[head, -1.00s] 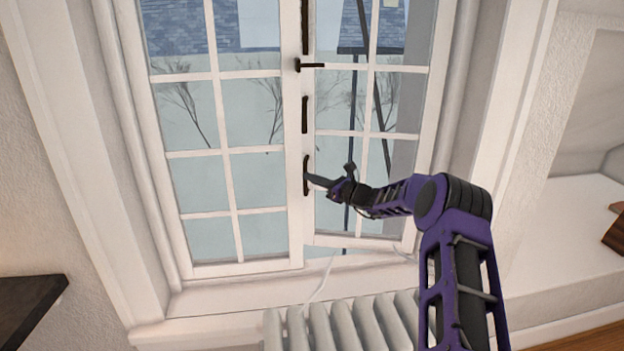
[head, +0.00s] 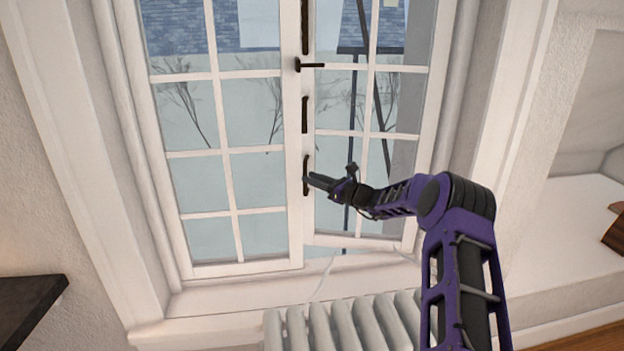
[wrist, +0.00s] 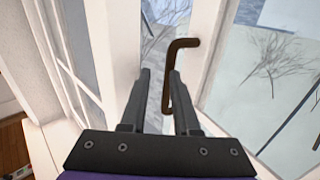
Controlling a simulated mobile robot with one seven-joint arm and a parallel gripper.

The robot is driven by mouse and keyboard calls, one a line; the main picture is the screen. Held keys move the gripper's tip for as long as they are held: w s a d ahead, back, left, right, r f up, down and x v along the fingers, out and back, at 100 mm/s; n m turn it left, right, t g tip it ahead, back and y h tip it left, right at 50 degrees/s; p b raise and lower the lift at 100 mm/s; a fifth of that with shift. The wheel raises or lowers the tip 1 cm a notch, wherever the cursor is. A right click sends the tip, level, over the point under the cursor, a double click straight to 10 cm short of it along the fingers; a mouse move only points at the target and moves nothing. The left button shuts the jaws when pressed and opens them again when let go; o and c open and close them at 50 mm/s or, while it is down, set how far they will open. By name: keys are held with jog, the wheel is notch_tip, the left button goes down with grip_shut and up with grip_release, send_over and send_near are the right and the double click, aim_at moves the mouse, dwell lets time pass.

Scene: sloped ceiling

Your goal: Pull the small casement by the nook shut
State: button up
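The white window's narrower right casement (head: 358,241) stands slightly ajar in the head view; its bottom rail sits off the sill line. A dark pull handle (head: 305,174) is on the middle stile, low down. My gripper (head: 312,180) is at this handle, coming from the right. In the wrist view the bent brown handle (wrist: 168,85) lies in the gap between my fingers (wrist: 160,90), nearer the right one. The fingers are apart. I cannot tell whether the right finger touches the handle.
The wider left casement (head: 226,155) looks closed. A dark latch lever (head: 311,65) sticks out higher on the middle stile. A white radiator (head: 345,322) stands below the sill. A dark surface (head: 28,305) is at lower left, and a pale nook ledge (head: 565,220) is at right.

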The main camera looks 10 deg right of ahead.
jog(key=p+v, duration=0.1)
jog(key=v, duration=1.6)
jog(key=shift+w, duration=0.15)
jog(key=c, duration=0.4)
jog(key=shift+w+a+n, duration=0.15)
jog(key=shift+w+n, duration=0.2)
jog(key=shift+n, duration=0.35)
grip_shut()
jog(key=n, duration=1.7)
send_near(312, 170)
jog(key=s+r, duration=0.1)
jog(key=s, duration=0.2)
jog(key=shift+g+y, duration=0.3)
jog(key=shift+y, duration=0.1)
jog(key=x, duration=1)
jog(key=shift+w+a+r, duration=0.15)
